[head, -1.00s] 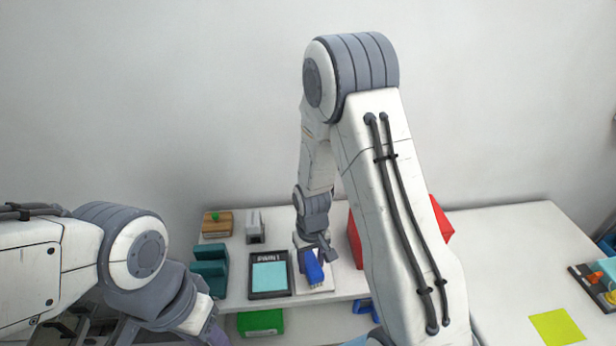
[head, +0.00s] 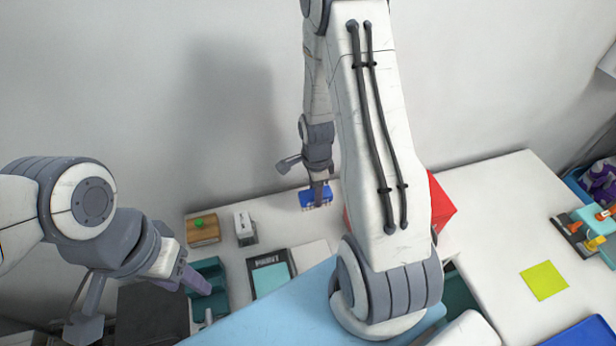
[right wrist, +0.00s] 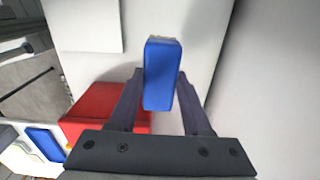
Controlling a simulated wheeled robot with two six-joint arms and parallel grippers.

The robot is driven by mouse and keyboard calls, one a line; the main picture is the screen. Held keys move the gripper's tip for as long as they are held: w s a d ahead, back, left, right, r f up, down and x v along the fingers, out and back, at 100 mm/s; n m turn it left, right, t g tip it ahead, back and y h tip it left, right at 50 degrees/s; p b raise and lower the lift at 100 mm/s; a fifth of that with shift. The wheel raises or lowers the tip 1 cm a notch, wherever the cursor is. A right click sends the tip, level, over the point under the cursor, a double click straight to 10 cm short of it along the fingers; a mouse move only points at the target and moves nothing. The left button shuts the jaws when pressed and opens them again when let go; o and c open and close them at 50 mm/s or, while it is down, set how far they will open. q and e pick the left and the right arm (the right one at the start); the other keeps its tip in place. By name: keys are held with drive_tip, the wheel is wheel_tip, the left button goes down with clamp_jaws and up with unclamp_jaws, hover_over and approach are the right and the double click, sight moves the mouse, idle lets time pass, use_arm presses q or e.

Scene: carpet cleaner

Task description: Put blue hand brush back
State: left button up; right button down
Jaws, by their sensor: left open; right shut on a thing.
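The blue hand brush (head: 315,199) is in my right gripper (head: 317,180) at the back of the white table, near the wall. In the right wrist view the brush (right wrist: 162,80) sits between the two dark fingers of my right gripper (right wrist: 160,72), which are shut on it. A pale edge shows at its far end. I cannot tell whether the brush touches the tabletop. My left gripper (head: 145,305) is open and empty at the lower left, with one finger close to a teal holder (head: 207,285).
A wooden block with a green knob (head: 203,229), a grey-white dispenser (head: 245,228) and a dark-framed cyan pad (head: 271,275) stand left of the brush. A white square plate (head: 312,255) lies in front. A red box (head: 440,205) is to the right, partly behind my right arm.

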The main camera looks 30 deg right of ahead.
drive_tip(key=shift+w+d+m, duration=0.1)
drive_tip(key=shift+m, duration=0.2)
drive_tip(key=shift+f, duration=0.1)
drive_tip(key=shift+f+b, duration=3.8)
drive_tip(key=shift+f, duration=0.35)
drive_tip(key=shift+f, duration=0.2)
drive_tip(key=shift+c, duration=1.3)
unclamp_jaws()
drive_tip(key=shift+r, duration=0.1)
